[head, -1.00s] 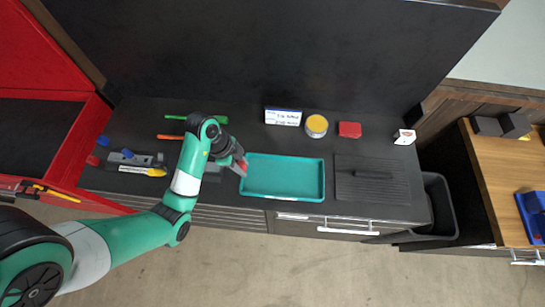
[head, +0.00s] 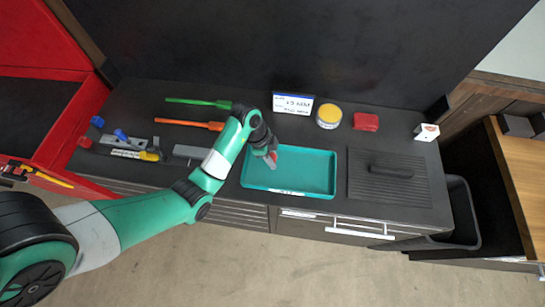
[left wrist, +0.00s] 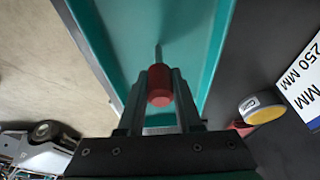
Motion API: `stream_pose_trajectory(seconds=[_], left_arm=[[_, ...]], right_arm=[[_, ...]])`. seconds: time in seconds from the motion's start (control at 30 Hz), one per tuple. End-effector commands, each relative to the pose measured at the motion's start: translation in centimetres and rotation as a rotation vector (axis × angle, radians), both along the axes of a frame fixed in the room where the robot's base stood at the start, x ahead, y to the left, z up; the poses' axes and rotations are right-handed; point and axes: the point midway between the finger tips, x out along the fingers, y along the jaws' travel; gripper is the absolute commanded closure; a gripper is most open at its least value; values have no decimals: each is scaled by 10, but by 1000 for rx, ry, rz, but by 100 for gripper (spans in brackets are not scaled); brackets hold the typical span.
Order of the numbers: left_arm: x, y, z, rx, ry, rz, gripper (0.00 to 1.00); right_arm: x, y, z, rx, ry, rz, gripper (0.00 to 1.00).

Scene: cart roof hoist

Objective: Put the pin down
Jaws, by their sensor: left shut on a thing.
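The pin (left wrist: 160,88) has a red cylindrical head and a thin grey shaft. My left gripper (head: 273,163) is shut on the pin's red head in the left wrist view, with the shaft pointing away from the fingers. In the head view, this gripper is over the left part of a teal tray (head: 320,192). The tray also shows in the left wrist view (left wrist: 112,30), beneath the pin. I cannot tell whether the shaft touches the tray floor. My right gripper does not show.
Right of the tray lies a dark ribbed panel with a handle (head: 392,175). Behind stand a label sign (head: 293,104), a yellow-topped tin (head: 329,116) and a red box (head: 366,121). Green (head: 198,103) and orange (head: 190,125) tools lie at the left. The tray's right part is empty.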

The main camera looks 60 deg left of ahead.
Motion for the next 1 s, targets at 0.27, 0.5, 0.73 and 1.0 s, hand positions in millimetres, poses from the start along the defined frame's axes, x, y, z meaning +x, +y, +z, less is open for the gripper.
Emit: stream_pose_trajectory(seconds=[0.27, 0.5, 0.73, 1.0], left_arm=[[0, 0, -3, 0, 0, 0, 59], [0, 0, -3, 0, 0, 0, 37], [0, 0, 2, 0, 0, 0, 37], [-10, 10, 53, 1, -5, 2, 37]], right_arm=[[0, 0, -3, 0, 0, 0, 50], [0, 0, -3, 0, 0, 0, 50], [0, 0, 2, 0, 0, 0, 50], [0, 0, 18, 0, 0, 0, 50]])
